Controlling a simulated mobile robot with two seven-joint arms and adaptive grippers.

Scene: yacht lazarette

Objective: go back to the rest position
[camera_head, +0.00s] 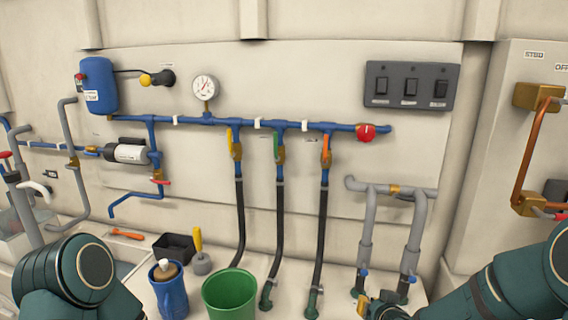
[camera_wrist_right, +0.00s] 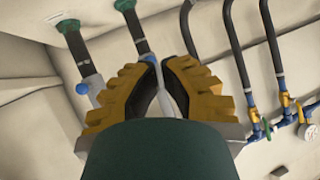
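My right gripper (camera_head: 376,304) is at the bottom edge of the head view, in front of the feet of the grey pipes, mostly hidden or cut off. In the right wrist view its two yellow fingers (camera_wrist_right: 160,62) lean together with their tips almost meeting. A thin pale strip shows between the dark pads, and no held object is clear. My left arm (camera_head: 75,275) shows at the lower left of the head view, bent, with its gripper out of the picture. My right arm (camera_head: 510,285) comes in from the lower right.
Grey pipes (camera_head: 418,235) with blue-handled valves and several black hoses (camera_head: 281,225) stand close to the right gripper. A green bucket (camera_head: 230,296), blue jug (camera_head: 171,293) and black tray (camera_head: 175,248) sit on the counter. A switch panel (camera_head: 410,86) is on the wall.

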